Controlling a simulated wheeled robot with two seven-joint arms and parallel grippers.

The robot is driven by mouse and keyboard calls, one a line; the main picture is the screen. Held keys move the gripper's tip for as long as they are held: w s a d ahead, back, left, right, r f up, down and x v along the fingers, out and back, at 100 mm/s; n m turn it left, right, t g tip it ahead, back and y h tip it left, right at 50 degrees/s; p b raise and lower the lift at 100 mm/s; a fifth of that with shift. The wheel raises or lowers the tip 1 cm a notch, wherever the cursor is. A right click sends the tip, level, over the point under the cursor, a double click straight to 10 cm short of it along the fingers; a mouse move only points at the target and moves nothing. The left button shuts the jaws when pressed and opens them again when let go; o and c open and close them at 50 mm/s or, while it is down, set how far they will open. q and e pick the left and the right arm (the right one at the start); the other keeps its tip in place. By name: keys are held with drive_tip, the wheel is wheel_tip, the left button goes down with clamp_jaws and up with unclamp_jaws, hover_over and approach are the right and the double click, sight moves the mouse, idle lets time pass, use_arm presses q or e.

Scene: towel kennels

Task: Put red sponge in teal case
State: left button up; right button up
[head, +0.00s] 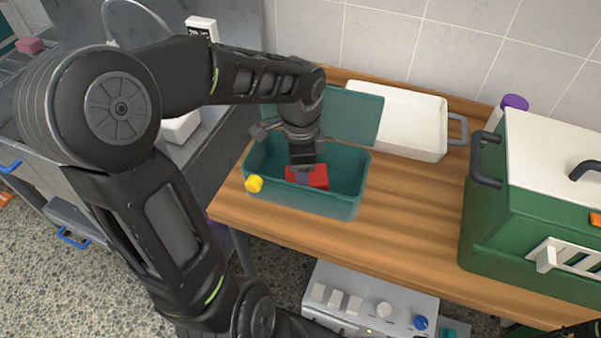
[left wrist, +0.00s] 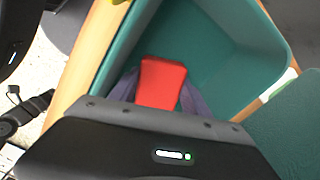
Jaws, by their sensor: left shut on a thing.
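The teal case (head: 335,206) stands open on the wooden table, its lid (head: 358,116) tipped back behind it. A yellow latch (head: 254,183) shows on its front left. The red sponge (head: 318,178) is inside the case's opening, held by my left gripper (head: 304,174). In the left wrist view the red sponge (left wrist: 162,82) sits between the purple-grey fingers, with the teal case (left wrist: 235,50) around it. I cannot tell whether the sponge touches the case floor. My right gripper is not in view.
A white tray (head: 402,145) lies behind the case. A green carrier (head: 520,225) with a white top stands at the right, with a purple-capped bottle (head: 513,103) behind it. Bare tabletop (head: 410,205) lies between case and carrier. A metal sink unit (head: 225,120) is at the left.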

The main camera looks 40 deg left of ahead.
use_arm(q)
drive_tip(key=shift+f, duration=0.1)
drive_tip(key=o, duration=1)
wheel_tip(320, 180, up, 12)
idle(0.6)
